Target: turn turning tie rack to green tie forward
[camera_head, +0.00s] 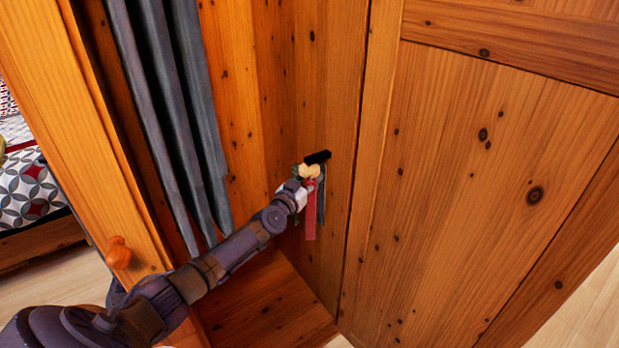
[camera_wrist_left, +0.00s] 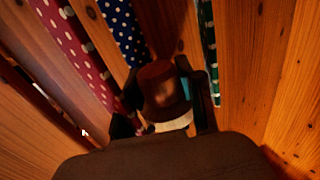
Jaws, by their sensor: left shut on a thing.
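The turning tie rack, with a black bracket and pale wooden head (camera_head: 310,170), sits on the wardrobe's inner wall. A red tie (camera_head: 310,212) and a dark blue tie (camera_head: 321,203) hang from it. In the left wrist view, the red dotted tie (camera_wrist_left: 75,50) is at the left and the blue dotted tie (camera_wrist_left: 125,32) is beside it. The green dotted tie (camera_wrist_left: 208,50) is right of the fingers. My left gripper (camera_head: 301,184) is at the rack. In the wrist view it (camera_wrist_left: 168,100) is shut on a brown round part of the rack. My right gripper is out of view.
Grey hanging clothes (camera_head: 165,110) are inside the wardrobe left of the rack. A wooden door panel (camera_head: 460,200) fills the right. A round wooden knob (camera_head: 118,252) is near my left arm. A bed (camera_head: 30,190) stands at the far left.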

